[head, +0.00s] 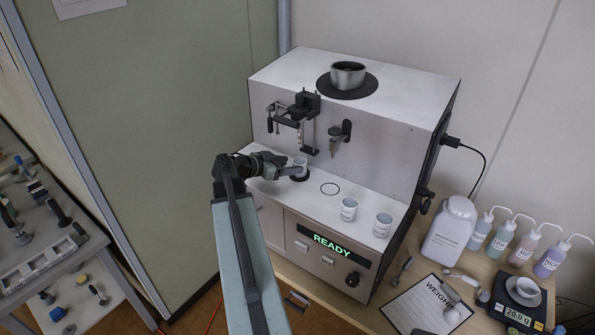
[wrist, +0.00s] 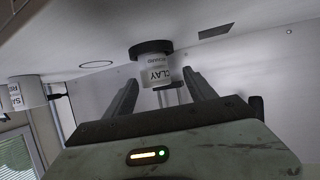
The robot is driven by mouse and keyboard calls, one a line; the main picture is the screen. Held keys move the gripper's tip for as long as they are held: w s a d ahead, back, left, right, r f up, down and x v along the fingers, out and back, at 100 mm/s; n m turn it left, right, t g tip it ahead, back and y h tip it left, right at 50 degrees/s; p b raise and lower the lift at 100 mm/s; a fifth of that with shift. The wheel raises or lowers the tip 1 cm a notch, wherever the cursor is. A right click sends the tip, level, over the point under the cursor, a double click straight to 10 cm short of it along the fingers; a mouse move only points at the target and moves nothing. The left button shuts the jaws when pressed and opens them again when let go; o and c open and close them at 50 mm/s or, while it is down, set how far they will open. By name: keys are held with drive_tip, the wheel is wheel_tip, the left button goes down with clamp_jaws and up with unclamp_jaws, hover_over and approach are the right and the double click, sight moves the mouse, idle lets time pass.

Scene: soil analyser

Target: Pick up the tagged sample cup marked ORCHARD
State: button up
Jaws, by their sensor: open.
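A small white cup (head: 300,164) stands on a dark round pad on the analyser's ledge. My gripper (head: 289,168) is at the cup's left side in the head view. In the wrist view its two fingers (wrist: 162,80) are apart, with the cup between and just beyond their tips. I cannot tell whether either finger touches it.
Two other white cups (head: 348,209) (head: 383,224) stand to the right on the ledge; one labelled cup (wrist: 28,92) shows at left in the wrist view. An empty ring mark (head: 330,188) lies between. The analyser's clamp (head: 301,112) and nozzle (head: 339,137) overhang the ledge. Its display (head: 331,245) reads READY.

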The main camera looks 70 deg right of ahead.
sight(305, 165)
drive_tip(key=b+x, duration=0.1)
drive_tip(key=x, duration=0.2)
drive_tip(key=b+x, duration=0.2)
drive_tip(key=x, duration=0.2)
drive_tip(key=shift+s+f, duration=0.3)
drive_tip(key=shift+s, duration=0.1)
drive_tip(key=shift+r, duration=0.1)
clamp_jaws()
